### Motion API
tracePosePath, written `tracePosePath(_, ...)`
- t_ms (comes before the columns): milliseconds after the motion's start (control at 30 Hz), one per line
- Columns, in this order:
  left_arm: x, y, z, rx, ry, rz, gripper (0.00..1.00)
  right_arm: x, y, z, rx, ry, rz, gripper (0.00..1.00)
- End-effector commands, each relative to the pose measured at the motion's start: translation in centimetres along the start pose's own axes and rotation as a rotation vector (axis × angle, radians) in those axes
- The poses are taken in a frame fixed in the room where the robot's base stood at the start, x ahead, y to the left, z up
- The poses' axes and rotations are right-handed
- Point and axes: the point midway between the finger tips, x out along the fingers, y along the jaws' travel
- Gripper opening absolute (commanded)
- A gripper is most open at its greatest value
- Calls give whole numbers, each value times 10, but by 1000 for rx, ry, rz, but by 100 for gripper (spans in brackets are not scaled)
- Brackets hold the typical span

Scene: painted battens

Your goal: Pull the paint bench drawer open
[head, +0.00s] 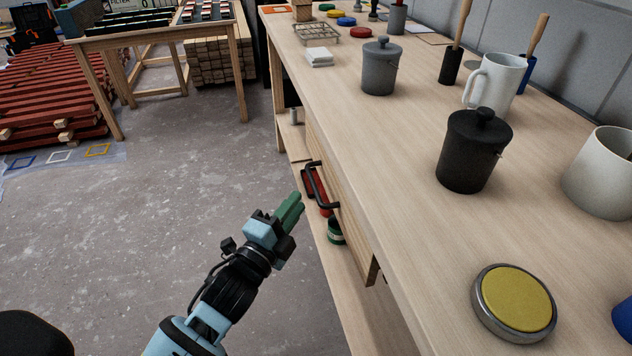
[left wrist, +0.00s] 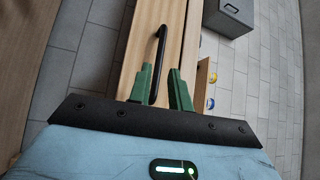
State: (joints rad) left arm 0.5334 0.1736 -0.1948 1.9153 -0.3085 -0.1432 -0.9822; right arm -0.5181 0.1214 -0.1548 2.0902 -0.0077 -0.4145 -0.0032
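The paint bench (head: 400,130) is a long pale wood bench running along the right of the head view. Its drawer (head: 345,205) has a wood front facing left, under the top, and looks shut. A black bar handle (head: 314,186) is on that front; it also shows in the left wrist view (left wrist: 160,45). My left gripper (head: 299,203) has green fingers and is just left of the handle, pointing toward it. In the left wrist view the fingers (left wrist: 160,85) are apart, with the handle lined up in the gap between them. I see no contact. My right gripper is out of view.
On the bench top stand a black lidded pot (head: 470,155), a grey lidded pot (head: 380,70), a white mug (head: 497,80) and a yellow-topped tin (head: 514,300). A lower shelf holds a green tin (head: 335,232). The floor (head: 150,210) left of the bench is clear.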

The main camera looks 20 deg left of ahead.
Motion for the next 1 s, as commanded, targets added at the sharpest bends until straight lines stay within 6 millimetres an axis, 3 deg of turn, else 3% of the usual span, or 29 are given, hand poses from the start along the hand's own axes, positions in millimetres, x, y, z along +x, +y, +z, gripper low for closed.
tracePosePath(167,10,0,0,-3,0,0,20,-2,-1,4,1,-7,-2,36)
tracePosePath(600,68,1,0,-5,-1,2,20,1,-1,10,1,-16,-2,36)
tracePosePath(1000,78,1,0,-5,-1,2,20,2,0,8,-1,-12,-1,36)
